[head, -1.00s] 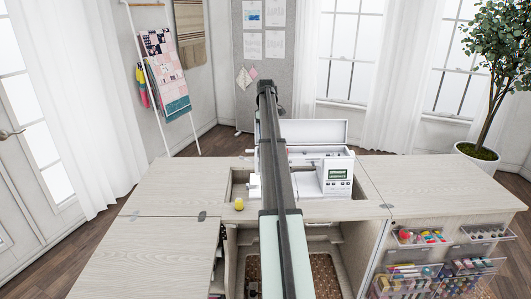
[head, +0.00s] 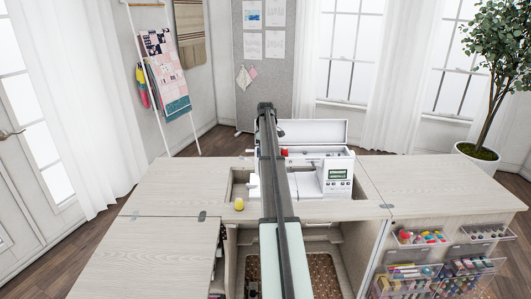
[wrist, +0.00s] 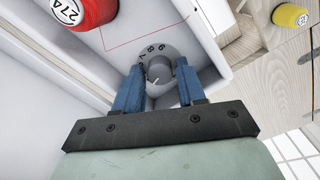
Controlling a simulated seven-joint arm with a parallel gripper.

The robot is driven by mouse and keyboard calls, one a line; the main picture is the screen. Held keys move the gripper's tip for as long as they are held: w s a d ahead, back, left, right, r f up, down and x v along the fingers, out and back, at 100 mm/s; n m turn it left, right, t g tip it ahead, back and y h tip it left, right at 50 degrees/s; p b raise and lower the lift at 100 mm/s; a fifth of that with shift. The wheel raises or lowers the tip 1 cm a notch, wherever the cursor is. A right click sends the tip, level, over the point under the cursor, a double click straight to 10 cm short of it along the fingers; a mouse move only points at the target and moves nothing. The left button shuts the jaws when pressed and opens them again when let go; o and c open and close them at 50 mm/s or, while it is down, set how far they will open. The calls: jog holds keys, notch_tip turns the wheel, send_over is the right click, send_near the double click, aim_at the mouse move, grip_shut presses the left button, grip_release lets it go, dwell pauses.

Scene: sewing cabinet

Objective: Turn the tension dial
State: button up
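The tension dial (wrist: 158,69) is a round grey knob with numbers on its rim, set in the white sewing machine (wrist: 205,35), in the wrist view. My gripper (wrist: 159,71) has two blue fingers, one on each side of the dial. The fingers are apart, with the raised middle of the dial between them. I cannot tell whether they touch the dial's rim. In the head view the sewing machine (head: 337,177) stands in the cabinet's opening, and my arm hides the dial and fingers.
A red thread spool (wrist: 88,10) sits on the machine close to the dial; it also shows in the head view (head: 284,152). A yellow spool (head: 239,204) stands on the cabinet top (head: 165,190). Clear trays of sewing supplies (head: 410,272) hang at the right.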

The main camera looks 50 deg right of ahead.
jog(key=shift+c, duration=0.3)
grip_shut()
jog(key=shift+m, duration=2.8)
jog(key=shift+o, duration=0.3)
grip_release()
